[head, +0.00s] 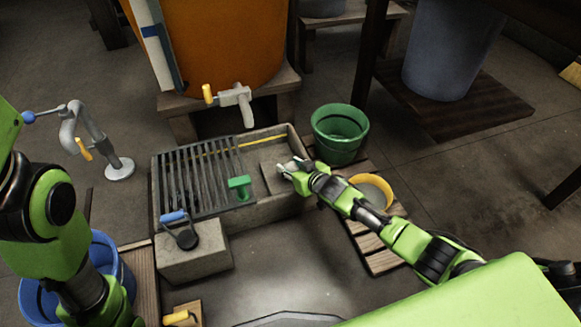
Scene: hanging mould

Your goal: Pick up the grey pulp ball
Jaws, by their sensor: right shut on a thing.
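My right gripper (290,169) reaches in from the right over the right-hand part of the stone trough (218,218). Its fingers are shut on a small grey lump, which I take to be the grey pulp ball. The ball is mostly hidden by the fingers and too small to make out clearly. I cannot tell whether it touches the trough floor. My left arm stands at the left edge of the head view, and its gripper is not in view.
A dark grate (200,180) with a green piece (239,187) covers the trough's left part. A green bucket (340,133) and yellow-rimmed bowl (372,190) stand close to my right arm. An orange barrel with a tap (238,100) is behind. A blue bucket (110,262) stands left.

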